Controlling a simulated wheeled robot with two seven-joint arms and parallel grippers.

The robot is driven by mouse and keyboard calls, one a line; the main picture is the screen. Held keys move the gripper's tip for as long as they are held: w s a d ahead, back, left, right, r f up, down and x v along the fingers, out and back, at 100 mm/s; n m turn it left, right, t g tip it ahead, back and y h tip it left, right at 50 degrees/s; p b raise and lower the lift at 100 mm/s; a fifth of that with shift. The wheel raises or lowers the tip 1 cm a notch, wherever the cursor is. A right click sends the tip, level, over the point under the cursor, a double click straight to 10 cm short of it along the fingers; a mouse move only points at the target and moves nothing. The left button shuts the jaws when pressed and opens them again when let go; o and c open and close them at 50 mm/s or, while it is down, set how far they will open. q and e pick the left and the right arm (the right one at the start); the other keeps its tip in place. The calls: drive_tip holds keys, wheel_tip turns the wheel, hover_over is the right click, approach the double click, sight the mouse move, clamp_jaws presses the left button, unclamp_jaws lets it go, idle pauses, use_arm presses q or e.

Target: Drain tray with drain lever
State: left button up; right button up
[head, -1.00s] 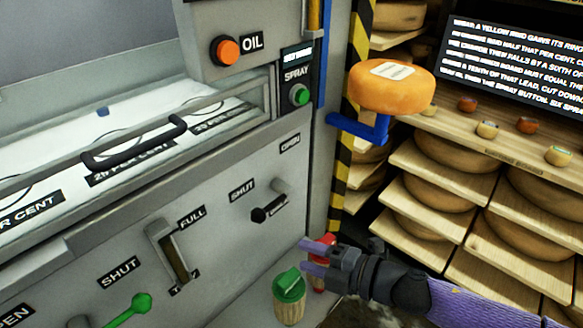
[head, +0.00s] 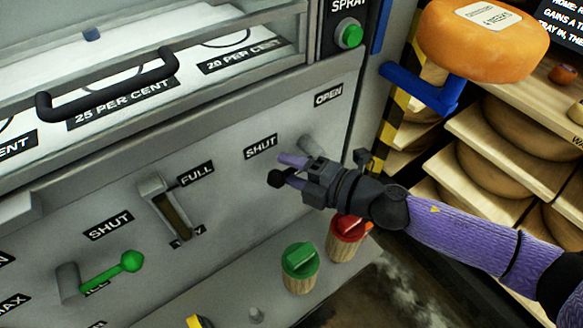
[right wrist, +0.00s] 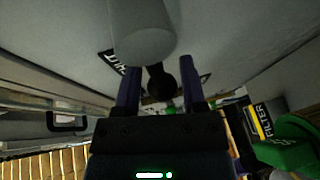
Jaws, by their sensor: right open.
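The drain lever is on the grey panel, with its grey pivot (head: 311,146) between the SHUT and OPEN labels. Its black knob (head: 276,180) points down and left, on the SHUT side. My right gripper (head: 287,170) is open at the knob and partly covers the lever's arm. In the right wrist view the black knob (right wrist: 161,83) shows between the two spread fingers; contact cannot be told. The white tray surface (head: 45,75) lies behind the glass front, above labels reading 25 and 20 per cent. My left gripper is not in view.

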drive_tip(key=shift+a, duration=0.1)
clamp_jaws()
drive_tip(key=shift+f, duration=0.1)
idle(1.3)
